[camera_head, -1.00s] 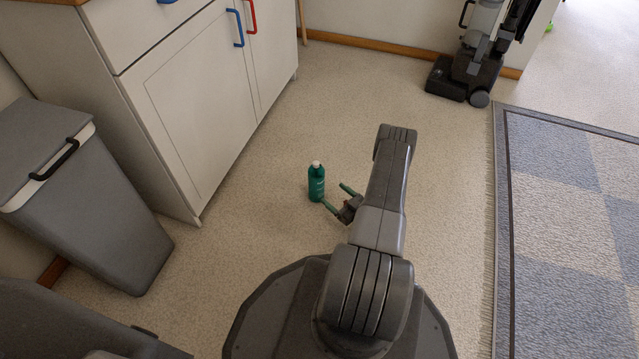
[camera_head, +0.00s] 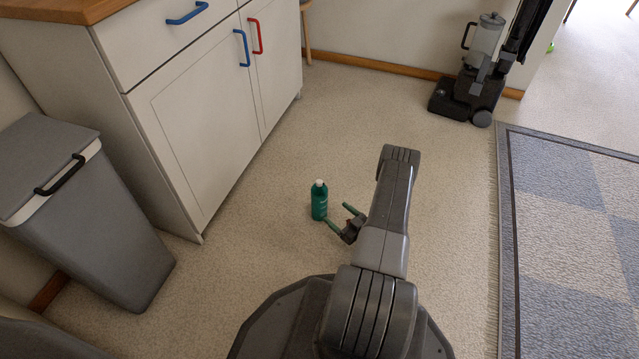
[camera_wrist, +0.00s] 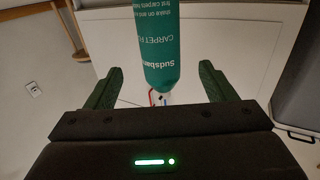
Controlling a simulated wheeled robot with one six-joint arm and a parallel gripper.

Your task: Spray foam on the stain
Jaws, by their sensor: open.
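A green bottle with a white cap (camera_head: 319,200) stands upright on the speckled floor in the head view, in front of the white cabinet. In the wrist view the bottle (camera_wrist: 171,45) appears upside down, with "CARPET" and "Sudsban" legible on its label. My gripper (camera_head: 340,216) is open, with its green fingers low beside the bottle. In the wrist view the fingers (camera_wrist: 165,88) are spread wide, and the bottle's cap end shows between them. I cannot tell how deep between the fingers the bottle is. No stain can be made out in these views.
A white cabinet (camera_head: 200,130) with blue and red handles stands behind left, and a grey bin (camera_head: 85,215) is at the left. A vacuum cleaner (camera_head: 470,90) stands at the back. A checked rug (camera_head: 560,230) lies on the right. The floor between is clear.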

